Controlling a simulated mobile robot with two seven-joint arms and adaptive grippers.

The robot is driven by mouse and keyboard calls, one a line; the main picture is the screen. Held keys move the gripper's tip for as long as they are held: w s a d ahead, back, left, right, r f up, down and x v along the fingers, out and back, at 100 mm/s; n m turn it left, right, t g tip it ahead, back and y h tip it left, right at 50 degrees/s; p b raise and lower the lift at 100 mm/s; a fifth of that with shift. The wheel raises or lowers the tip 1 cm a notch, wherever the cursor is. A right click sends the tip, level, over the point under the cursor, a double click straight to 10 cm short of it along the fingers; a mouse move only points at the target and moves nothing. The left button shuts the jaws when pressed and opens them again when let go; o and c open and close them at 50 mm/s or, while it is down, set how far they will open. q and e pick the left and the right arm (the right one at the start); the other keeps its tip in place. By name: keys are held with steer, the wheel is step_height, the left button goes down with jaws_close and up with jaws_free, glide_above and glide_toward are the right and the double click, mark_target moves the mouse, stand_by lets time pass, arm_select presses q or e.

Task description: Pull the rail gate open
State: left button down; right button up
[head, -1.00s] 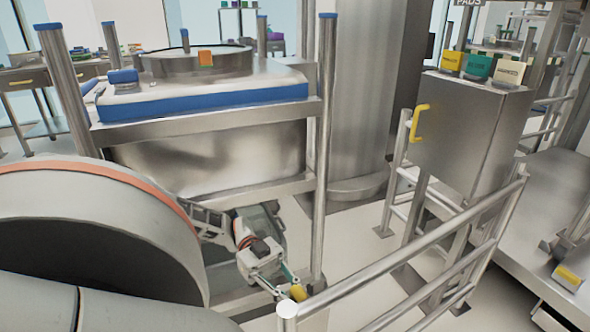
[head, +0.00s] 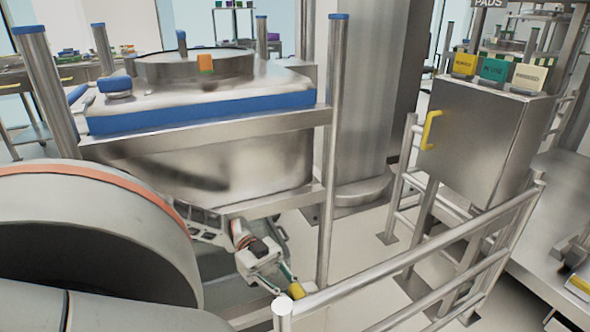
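The rail gate (head: 400,277) is a pair of metal rails running from a pale-capped near post (head: 283,308) toward the right. A small yellow part (head: 297,291) sits beside that post, at the gate's near end. My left gripper (head: 289,285) reaches down to this yellow part, with its fingertips at or against it. The fingers are small and partly hidden, so I cannot tell whether they are closed on it. My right gripper is not in view.
A large steel bin with a blue band (head: 200,118) stands in a post frame at left. A steel cabinet with a yellow handle (head: 430,130) stands behind the rails at right. Light floor (head: 355,245) shows between them. A steel platform (head: 550,275) lies at far right.

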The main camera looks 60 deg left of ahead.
arm_select(q)
steer(key=shift+s+f, duration=0.2)
steer(key=c, duration=1.9)
jaws_free()
steer(key=shift+r, duration=0.1)
steer(key=shift+w, duration=0.1)
steer(key=shift+r, duration=5)
